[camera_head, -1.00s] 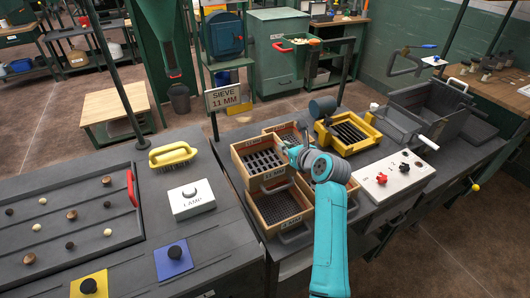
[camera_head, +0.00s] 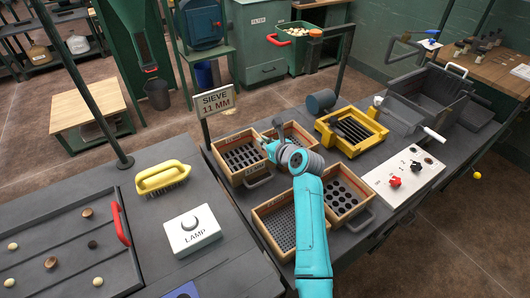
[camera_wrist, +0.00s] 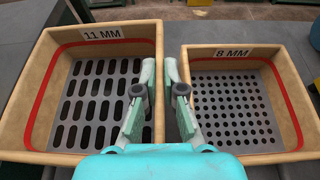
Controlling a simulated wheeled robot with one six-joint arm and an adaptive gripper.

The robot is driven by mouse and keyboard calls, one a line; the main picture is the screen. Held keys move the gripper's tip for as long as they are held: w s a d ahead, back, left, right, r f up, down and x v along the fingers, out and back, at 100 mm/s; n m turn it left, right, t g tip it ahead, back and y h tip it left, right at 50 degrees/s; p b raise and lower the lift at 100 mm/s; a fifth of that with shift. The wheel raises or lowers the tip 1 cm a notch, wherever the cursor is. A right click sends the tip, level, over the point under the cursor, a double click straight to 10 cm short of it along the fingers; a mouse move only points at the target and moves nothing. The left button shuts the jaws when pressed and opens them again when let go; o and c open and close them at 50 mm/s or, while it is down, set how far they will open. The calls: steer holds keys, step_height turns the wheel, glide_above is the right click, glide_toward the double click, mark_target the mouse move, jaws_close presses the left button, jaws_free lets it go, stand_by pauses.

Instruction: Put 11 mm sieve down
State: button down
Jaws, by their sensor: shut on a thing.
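The 11 mm sieve (camera_head: 240,154) is a wooden box with a slotted metal floor, by the sign reading SIEVE 11 MM (camera_head: 216,101). It looks level; I cannot tell whether it touches the bench. In the wrist view its label and red-lined rim (camera_wrist: 50,80) fill the left side. My gripper (camera_head: 266,143) is shut on its right wall, with one finger on each side, as the wrist view shows (camera_wrist: 160,98). The 8 mm sieve (camera_head: 306,142) stands close on the right, with round holes; it also shows in the wrist view (camera_wrist: 238,105).
Two more sieves, one fine-meshed (camera_head: 282,226) and one with large holes (camera_head: 346,190), stand in front. A yellow slotted frame (camera_head: 351,130) is right of the sieves. A white control box (camera_head: 403,177), lamp box (camera_head: 191,228) and yellow brush (camera_head: 162,177) are nearby.

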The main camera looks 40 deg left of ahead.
mark_target(258, 147)
steer(key=shift+d+f, duration=0.1)
steer(key=shift+f, duration=1.85)
steer(key=c, duration=1.6)
jaws_free()
steer(key=shift+f, duration=0.1)
steer(key=v, duration=1.2)
